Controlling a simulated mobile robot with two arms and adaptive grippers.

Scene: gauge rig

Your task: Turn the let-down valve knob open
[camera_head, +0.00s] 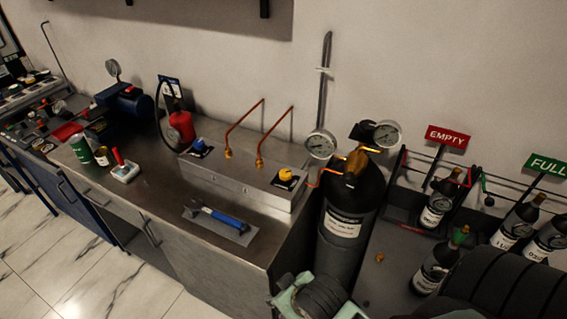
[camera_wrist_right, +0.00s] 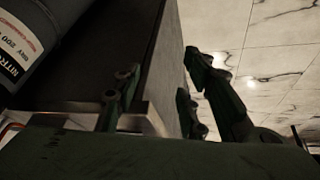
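A steel manifold box (camera_head: 240,181) on the bench carries a yellow knob (camera_head: 286,174) at its right end and a blue knob (camera_head: 199,144) at its left end. Their labels are too small to read, so I cannot tell which is the let-down valve knob. My right gripper (camera_head: 312,299) is at the bottom of the head view, in front of the gas cylinder and well below the yellow knob. In the right wrist view its dark green fingers (camera_wrist_right: 160,85) stand apart with nothing between them. My left gripper is not in view.
A dark gas cylinder (camera_head: 345,225) with two dial gauges (camera_head: 321,144) stands right of the bench (camera_head: 150,195). A blue-handled tool (camera_head: 222,217) lies on a grey mat before the manifold. Small bottles (camera_head: 436,205) stand right.

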